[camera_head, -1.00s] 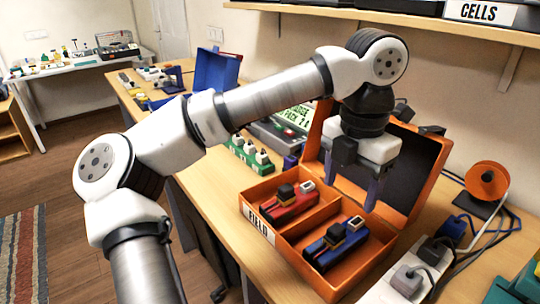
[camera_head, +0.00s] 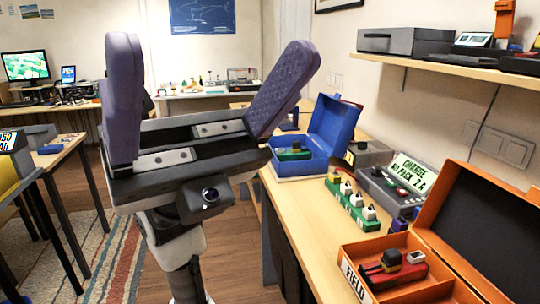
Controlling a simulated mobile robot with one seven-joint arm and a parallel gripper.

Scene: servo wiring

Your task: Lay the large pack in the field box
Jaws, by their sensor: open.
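The field box is an open orange case (camera_head: 364,247) with a FIELD label, cut off at the lower right in the head view. A red pack (camera_head: 394,274) with a black-and-yellow top lies in its visible compartment. I cannot tell which pack is the large one.
A blue open case (camera_head: 330,125) holding a green item (camera_head: 294,152) stands farther back on the bench. A green strip (camera_head: 350,207) with several white-topped pieces and a grey charger (camera_head: 393,189) stand between the cases. A shelf (camera_head: 450,62) overhangs the bench at right.

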